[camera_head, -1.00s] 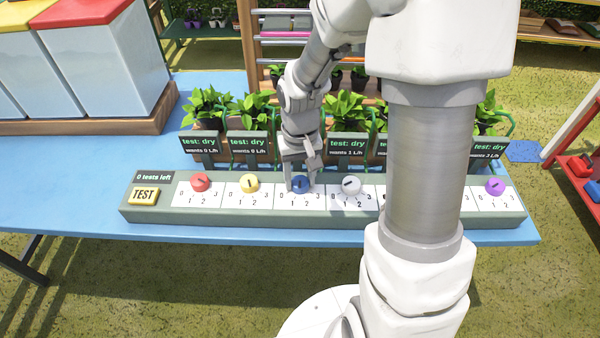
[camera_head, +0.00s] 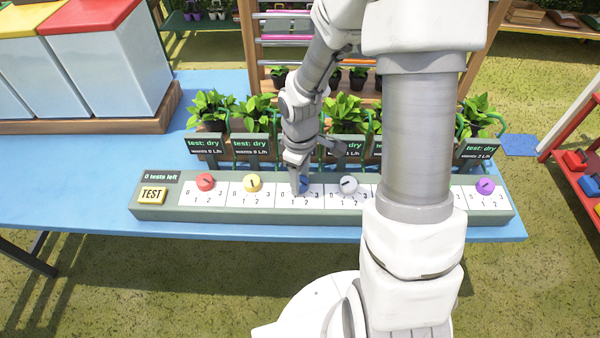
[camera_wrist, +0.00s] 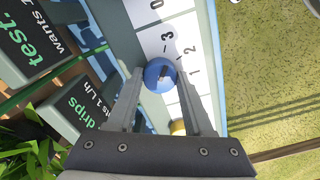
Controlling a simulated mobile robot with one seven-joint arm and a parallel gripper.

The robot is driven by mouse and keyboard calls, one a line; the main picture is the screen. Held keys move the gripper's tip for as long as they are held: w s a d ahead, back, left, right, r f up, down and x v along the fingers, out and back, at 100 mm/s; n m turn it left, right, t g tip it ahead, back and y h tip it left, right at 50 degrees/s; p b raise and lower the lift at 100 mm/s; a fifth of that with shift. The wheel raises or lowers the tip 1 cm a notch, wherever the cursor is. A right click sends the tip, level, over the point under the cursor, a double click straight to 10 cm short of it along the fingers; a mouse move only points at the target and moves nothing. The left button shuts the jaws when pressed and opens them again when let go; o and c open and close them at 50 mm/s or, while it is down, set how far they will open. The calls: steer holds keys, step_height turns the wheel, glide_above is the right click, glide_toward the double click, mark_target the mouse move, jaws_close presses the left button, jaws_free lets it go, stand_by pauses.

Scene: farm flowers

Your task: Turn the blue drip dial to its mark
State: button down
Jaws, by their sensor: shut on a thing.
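The blue drip dial (camera_wrist: 158,75) sits on its white scale plate between the two fingers of my gripper (camera_wrist: 160,80). The fingers are shut on it, one on each side. A dark pointer mark shows on its face, but its exact direction is hard to tell. The figures 3, 2 and 1 show around it. In the head view my gripper (camera_head: 300,180) comes down over the blue dial (camera_head: 305,184) and covers much of it. A dark sign (camera_wrist: 85,112) beside the dial reads "drips" and "wants 1 L/h".
The long green panel (camera_head: 330,214) also bears a red dial (camera_head: 205,182), a yellow dial (camera_head: 252,183), a white dial (camera_head: 348,184) and a purple dial (camera_head: 485,186). A yellow TEST button (camera_head: 152,195) is at its left end. Signs and potted plants stand close behind.

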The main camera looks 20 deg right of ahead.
steer(key=shift+n+p, duration=0.4)
steer(key=shift+n, duration=0.5)
steer(key=shift+c, duration=1.4)
jaws_free()
steer(key=shift+r, duration=0.1)
step_height(320, 180, up, 17)
steer(key=p, duration=0.4)
steer(key=shift+r, duration=0.15)
